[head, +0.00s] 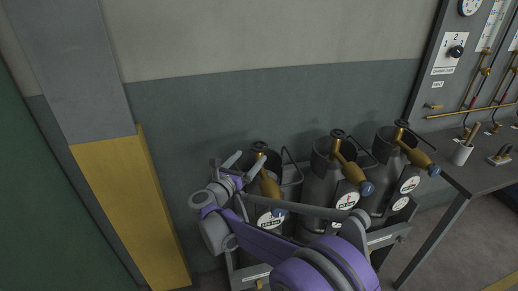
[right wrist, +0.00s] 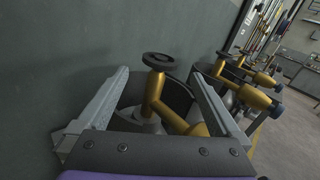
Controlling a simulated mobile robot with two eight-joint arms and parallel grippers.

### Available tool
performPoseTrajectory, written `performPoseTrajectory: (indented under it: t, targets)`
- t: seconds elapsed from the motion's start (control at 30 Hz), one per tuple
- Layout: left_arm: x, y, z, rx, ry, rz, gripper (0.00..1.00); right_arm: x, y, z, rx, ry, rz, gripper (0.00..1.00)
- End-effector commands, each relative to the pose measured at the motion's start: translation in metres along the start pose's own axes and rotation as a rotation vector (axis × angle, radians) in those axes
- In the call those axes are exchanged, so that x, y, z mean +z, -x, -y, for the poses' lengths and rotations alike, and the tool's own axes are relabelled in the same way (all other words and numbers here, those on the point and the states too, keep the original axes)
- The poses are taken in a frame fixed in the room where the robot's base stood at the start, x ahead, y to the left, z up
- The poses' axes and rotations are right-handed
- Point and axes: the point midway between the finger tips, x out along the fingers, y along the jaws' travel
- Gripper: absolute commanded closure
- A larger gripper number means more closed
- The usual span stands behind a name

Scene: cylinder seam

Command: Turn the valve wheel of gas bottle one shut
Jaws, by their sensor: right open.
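Three grey gas bottles with brass valves stand in a row against the wall. The leftmost gas bottle (head: 285,190) is largely hidden behind my right arm; I cannot read its number. Its dark valve wheel (head: 260,145) tops a brass valve (head: 270,188) and shows close up in the right wrist view (right wrist: 158,61). My right gripper (head: 247,160) is open at this bottle's top. In the right wrist view, its two grey fingers (right wrist: 160,72) stand apart on either side of the wheel and brass stem, with visible gaps to both. My left gripper is not in view.
The middle bottle (head: 318,188) and right bottle (head: 377,178) stand close to the right, in a grey rack with rails. A workbench (head: 455,170) is further right, below a gauge panel (head: 440,70). A yellow and grey pillar (head: 150,200) is at left.

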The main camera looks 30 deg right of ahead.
Motion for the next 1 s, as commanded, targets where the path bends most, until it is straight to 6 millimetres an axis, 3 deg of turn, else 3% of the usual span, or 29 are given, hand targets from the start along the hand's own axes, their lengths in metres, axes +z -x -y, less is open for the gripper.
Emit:
performPoseTrajectory:
  t: [0.27,0.7,1.0]
  targets:
    - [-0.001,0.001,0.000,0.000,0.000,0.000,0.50,-0.003,-0.006,0.005,0.063,-0.145,0.002,0.00]
    - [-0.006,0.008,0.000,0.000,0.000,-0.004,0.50,-0.002,-0.083,0.001,0.060,-0.141,0.003,0.00]
    - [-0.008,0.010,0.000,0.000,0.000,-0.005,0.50,-0.002,-0.104,-0.001,0.062,-0.141,0.002,0.00]
